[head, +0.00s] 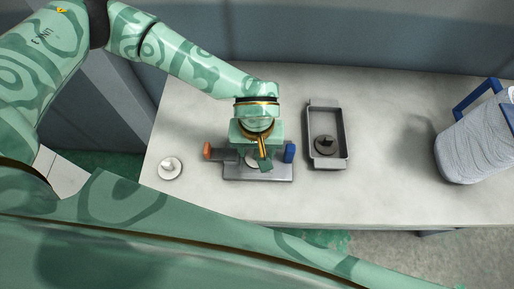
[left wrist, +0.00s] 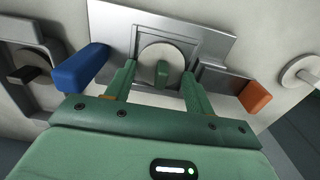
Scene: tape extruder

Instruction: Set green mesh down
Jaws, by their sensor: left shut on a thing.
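The green mesh, a round pale disc with a green grip on top, shows in the left wrist view (left wrist: 162,72). It lies over a grey metal fixture (head: 283,172) with an orange handle (head: 207,151) and a blue handle (head: 289,152). My left gripper (head: 260,162) points down over the fixture, its two green fingers on either side of the grip, shut on the mesh. In the head view the gripper hides most of the disc. Whether the disc touches the fixture is hard to tell. My right gripper is out of view.
A grey tray (head: 343,137) right of the fixture holds a dark disc with a dark grip (head: 326,146). A pale disc with a knob (head: 170,168) lies to the left. A white bin with blue handles (head: 477,148) stands far right. The tabletop (head: 385,195) between tray and bin is clear.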

